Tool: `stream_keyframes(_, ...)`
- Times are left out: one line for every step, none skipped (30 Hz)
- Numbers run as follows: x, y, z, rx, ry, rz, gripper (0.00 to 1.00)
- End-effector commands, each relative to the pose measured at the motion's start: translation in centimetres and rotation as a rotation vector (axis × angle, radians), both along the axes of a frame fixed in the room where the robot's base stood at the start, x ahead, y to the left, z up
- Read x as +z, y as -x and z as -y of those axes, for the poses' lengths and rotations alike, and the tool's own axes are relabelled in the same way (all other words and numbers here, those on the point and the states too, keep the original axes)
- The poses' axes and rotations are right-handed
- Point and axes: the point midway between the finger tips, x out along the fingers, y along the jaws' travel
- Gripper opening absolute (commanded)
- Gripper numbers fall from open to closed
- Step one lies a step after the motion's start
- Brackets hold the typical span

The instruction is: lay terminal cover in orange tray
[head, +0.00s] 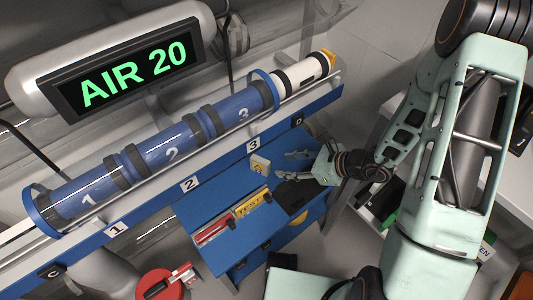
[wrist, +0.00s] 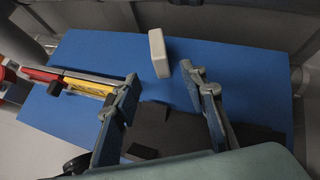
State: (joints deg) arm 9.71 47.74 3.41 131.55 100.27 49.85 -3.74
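A small cream block (wrist: 159,53), which may be the terminal cover, stands on the blue bench top in the wrist view. In the head view it (head: 260,164) shows near the back edge of the bench, with a yellowish face. My gripper (head: 288,166) is over the bench, just right of the block and apart from it. In the wrist view my gripper (wrist: 162,82) has its two fingers spread, with nothing between the tips; the block is beyond them. An orange piece (head: 523,287) is cut off at the bottom right corner; I cannot tell if it is the orange tray.
The blue bench (head: 195,215) carries a red tool (head: 214,229) and a yellow "TEST" piece (head: 249,204) at the left. A dark patch (wrist: 165,128) lies under my fingers. The blue tube rail (head: 165,154) runs behind the bench. A green-and-black item (head: 388,212) is on the right.

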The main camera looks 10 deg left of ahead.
Motion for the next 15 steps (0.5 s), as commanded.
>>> stream_keyframes(0.1,0.1,-0.4,-0.021,-0.033,-0.021,0.39)
stream_keyframes(0.2,0.1,-0.6,-0.028,-0.048,-0.028,0.39)
stream_keyframes(0.1,0.1,-0.9,-0.037,-0.061,-0.035,0.39)
stream_keyframes(0.0,0.0,-1.2,-0.041,-0.068,-0.039,0.39)
stream_keyframes(-0.2,-0.1,-1.6,-0.043,-0.073,-0.041,0.39)
stream_keyframes(-0.5,-0.2,-2.1,-0.043,-0.076,-0.043,0.39)
stream_keyframes(-0.8,-0.3,-2.5,-0.043,-0.077,-0.044,0.39)
stream_keyframes(-1.1,-0.4,-2.9,-0.043,-0.076,-0.043,0.39)
stream_keyframes(-1.5,-0.6,-3.5,-0.042,-0.074,-0.042,0.39)
stream_keyframes(-1.8,-0.8,-3.8,-0.042,-0.074,-0.04,0.39)
stream_keyframes(-2.0,-0.9,-4.2,-0.042,-0.074,-0.04,0.39)
stream_keyframes(-2.3,-1.0,-4.6,-0.042,-0.074,-0.04,0.39)
stream_keyframes(-2.4,-1.1,-4.8,-0.042,-0.074,-0.04,0.39)
stream_keyframes(-2.5,-1.1,-5.0,-0.042,-0.073,-0.041,0.39)
stream_keyframes(-2.6,-1.2,-5.2,-0.043,-0.073,-0.04,0.39)
